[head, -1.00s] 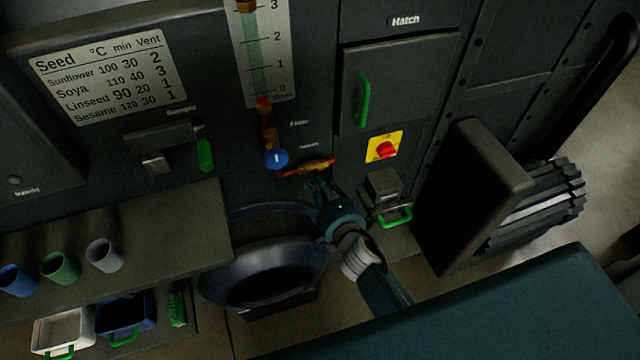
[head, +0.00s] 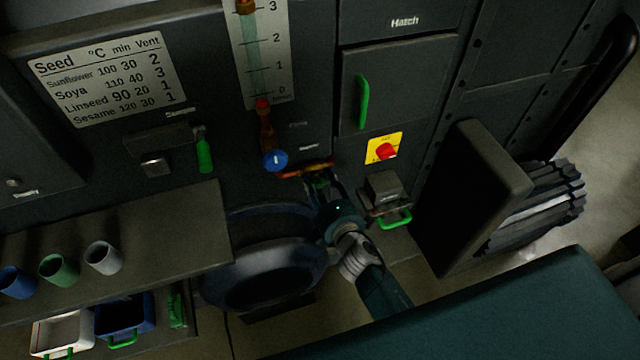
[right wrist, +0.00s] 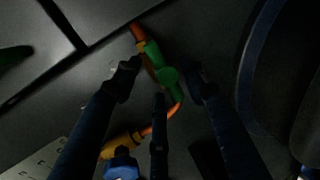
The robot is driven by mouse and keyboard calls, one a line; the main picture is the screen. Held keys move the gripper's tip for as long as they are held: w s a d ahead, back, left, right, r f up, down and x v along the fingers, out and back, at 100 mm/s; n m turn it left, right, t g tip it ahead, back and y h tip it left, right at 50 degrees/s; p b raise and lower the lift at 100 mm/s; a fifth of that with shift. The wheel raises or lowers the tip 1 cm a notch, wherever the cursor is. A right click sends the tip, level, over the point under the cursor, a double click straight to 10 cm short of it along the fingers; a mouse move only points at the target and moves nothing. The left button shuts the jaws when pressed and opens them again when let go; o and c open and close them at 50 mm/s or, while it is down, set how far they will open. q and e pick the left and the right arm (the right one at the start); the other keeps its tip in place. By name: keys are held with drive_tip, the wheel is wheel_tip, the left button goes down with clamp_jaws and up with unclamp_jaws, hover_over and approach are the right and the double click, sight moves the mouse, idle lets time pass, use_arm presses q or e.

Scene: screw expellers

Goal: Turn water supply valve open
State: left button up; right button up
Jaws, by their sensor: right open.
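The water supply valve sits on a short orange pipe (head: 308,168) low on the dark panel, under a small label. In the right wrist view its green lever (right wrist: 166,74) with a round hub lies roughly along the orange pipe. My right gripper (head: 318,178) is open in front of the valve, its fingers partly hiding it in the head view. In the right wrist view the fingertips (right wrist: 163,80) lie on either side of the green lever. I cannot tell whether they touch it. My left gripper is not in view.
A blue knob (head: 275,160) is on the pipe just left of the valve, below a sight gauge (head: 279,60). A red switch on a yellow plate (head: 384,148) and a green-handled hatch (head: 395,85) are to the right. A large dark ring (head: 225,275) is below.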

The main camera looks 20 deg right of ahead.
drive_tip(key=v, duration=1.2)
drive_tip(key=shift+f, duration=0.1)
drive_tip(key=s+f+m+g, duration=0.2)
drive_tip(key=s+f, duration=0.2)
drive_tip(key=f, duration=0.5)
drive_tip(key=s+f+m+g, duration=0.2)
drive_tip(key=s+f+m, duration=0.1)
drive_tip(key=f, duration=0.6)
drive_tip(key=s+f+m+g, duration=0.2)
drive_tip(key=s+f, duration=0.2)
drive_tip(key=f, duration=0.5)
drive_tip(key=s+d+f+m+g, duration=0.2)
drive_tip(key=s+f, duration=0.4)
drive_tip(key=s, duration=0.3)
drive_tip(key=s+d+f+m+g, duration=0.2)
drive_tip(key=s+f, duration=0.4)
drive_tip(key=s, duration=0.3)
drive_tip(key=s+d+f+m+g, duration=0.2)
drive_tip(key=s+f+m+g, duration=0.2)
drive_tip(key=s, duration=0.5)
drive_tip(key=shift+s+d+f+m+h, duration=0.15)
drive_tip(key=shift+s+f+m+h, duration=0.15)
drive_tip(key=shift+f+m, duration=0.45)
drive_tip(key=shift+w+f+n, duration=0.1)
drive_tip(key=shift+f+n, duration=0.05)
drive_tip(key=shift+n, duration=0.1)
